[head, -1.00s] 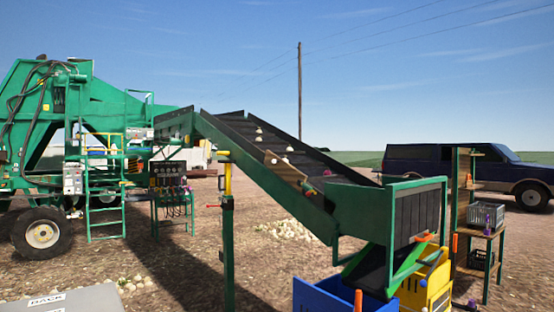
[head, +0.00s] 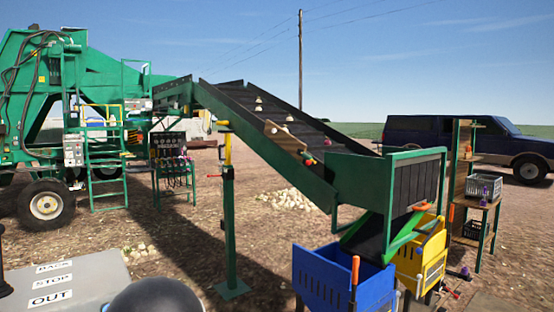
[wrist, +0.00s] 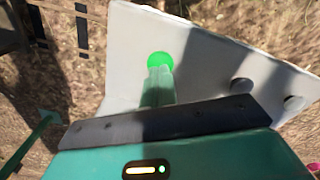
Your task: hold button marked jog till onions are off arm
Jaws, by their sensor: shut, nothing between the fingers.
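The green elevator arm (head: 262,131) slopes across the middle of the head view, its dark belt carrying several pale onions (head: 259,100). A grey control box (head: 90,275) is at the lower left, labelled BACK, STOP and OUT; no JOG label is readable. In the wrist view its grey panel (wrist: 205,55) shows a bright green round button (wrist: 159,59) and two dark round knobs (wrist: 241,86). My gripper (wrist: 160,72) is shut and empty, its fingertips at the green button's lower edge. I cannot tell whether they press it.
A blue bin (head: 335,283) and a yellow bin (head: 424,262) stand below the elevator's low end. A green post (head: 229,230) stands left of them. A wooden shelf (head: 478,232) and a dark blue car (head: 455,148) are at right.

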